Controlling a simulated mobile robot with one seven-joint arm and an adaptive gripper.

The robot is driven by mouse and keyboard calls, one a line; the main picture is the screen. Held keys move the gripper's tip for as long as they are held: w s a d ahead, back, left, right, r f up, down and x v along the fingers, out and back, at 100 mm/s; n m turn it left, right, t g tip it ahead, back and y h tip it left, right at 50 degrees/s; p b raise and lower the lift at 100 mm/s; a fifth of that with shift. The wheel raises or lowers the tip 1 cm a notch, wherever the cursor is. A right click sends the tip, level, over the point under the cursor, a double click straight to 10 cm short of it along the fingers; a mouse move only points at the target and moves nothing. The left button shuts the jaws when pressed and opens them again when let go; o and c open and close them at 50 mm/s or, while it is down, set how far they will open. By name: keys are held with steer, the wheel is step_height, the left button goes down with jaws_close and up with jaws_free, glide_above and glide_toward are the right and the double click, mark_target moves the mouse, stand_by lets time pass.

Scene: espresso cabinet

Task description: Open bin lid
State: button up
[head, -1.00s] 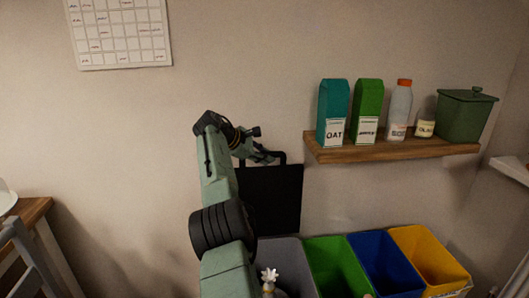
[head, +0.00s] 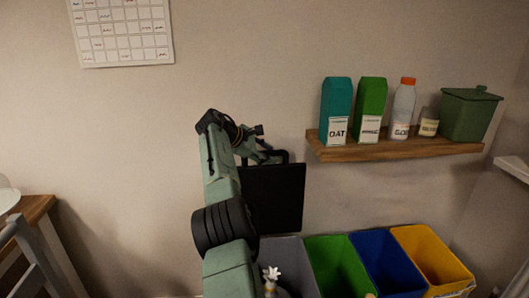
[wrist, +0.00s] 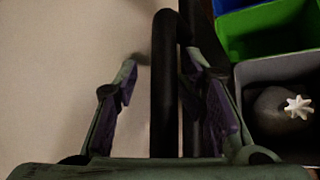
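The bin lid (head: 274,198) is a black panel standing upright at the back of the grey bin (head: 289,252), close to the wall. A dark handle bar runs along its top edge. My gripper (head: 268,156) is at the top of the lid in the head view, partly hidden by my own arm. In the wrist view my gripper (wrist: 161,78) has its fingers apart, with the black bar (wrist: 164,95) between them. A gap shows between the left finger and the bar. The right finger is close to the bar; I cannot tell whether they touch.
Open green (head: 336,265), blue (head: 387,262) and yellow (head: 432,257) bins stand right of the grey one. A grey object with a white star-shaped top (wrist: 298,107) is in the grey bin. A wooden shelf (head: 400,149) with cartons and containers hangs above. The left wall is clear below the calendar.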

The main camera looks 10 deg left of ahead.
steer(key=shift+s+a, duration=0.1)
steer(key=shift+a, duration=0.05)
steer(key=v, duration=1.1)
steer(key=shift+s+r, duration=0.25)
steer(key=shift+r, duration=0.1)
steer(key=shift+a, duration=0.15)
